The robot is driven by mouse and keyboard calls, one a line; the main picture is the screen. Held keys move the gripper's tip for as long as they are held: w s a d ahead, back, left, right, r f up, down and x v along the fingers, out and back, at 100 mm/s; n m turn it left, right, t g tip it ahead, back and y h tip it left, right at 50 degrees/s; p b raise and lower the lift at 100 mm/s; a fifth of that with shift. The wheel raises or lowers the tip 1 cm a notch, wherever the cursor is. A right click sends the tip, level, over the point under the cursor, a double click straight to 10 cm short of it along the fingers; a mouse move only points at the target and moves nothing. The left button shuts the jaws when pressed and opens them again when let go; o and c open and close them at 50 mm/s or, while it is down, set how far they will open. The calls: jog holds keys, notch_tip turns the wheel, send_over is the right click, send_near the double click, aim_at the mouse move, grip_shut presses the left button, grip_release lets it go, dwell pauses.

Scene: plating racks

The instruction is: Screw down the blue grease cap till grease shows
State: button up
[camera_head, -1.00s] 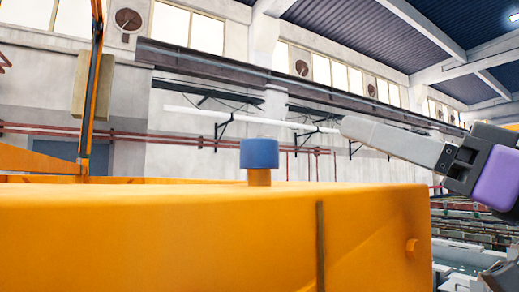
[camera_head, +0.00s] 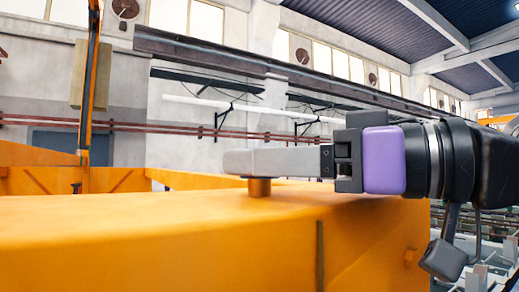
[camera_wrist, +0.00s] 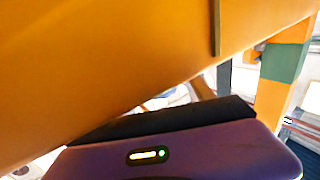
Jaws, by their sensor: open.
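The blue grease cap is hidden in the head view behind the near finger of my gripper (camera_head: 240,161). The orange stem (camera_head: 259,188) under the cap shows just below that finger, standing on top of the orange housing (camera_head: 150,235). My gripper reaches in level from the right, with the finger across the cap's place. It is open; the far finger is hidden, so I cannot tell whether the fingers touch the cap. The wrist view shows the housing's orange side (camera_wrist: 110,60) and my purple gripper body, but neither cap nor fingertips. No grease is visible.
An orange upright post (camera_head: 88,90) stands at the left, with orange panels (camera_head: 110,180) behind the housing. The housing's top left is clear.

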jog(key=shift+w+a, duration=0.25)
jog(key=shift+a, duration=0.3)
grip_shut()
jog(key=shift+s+f+t, duration=0.1)
jog(key=shift+t, duration=0.2)
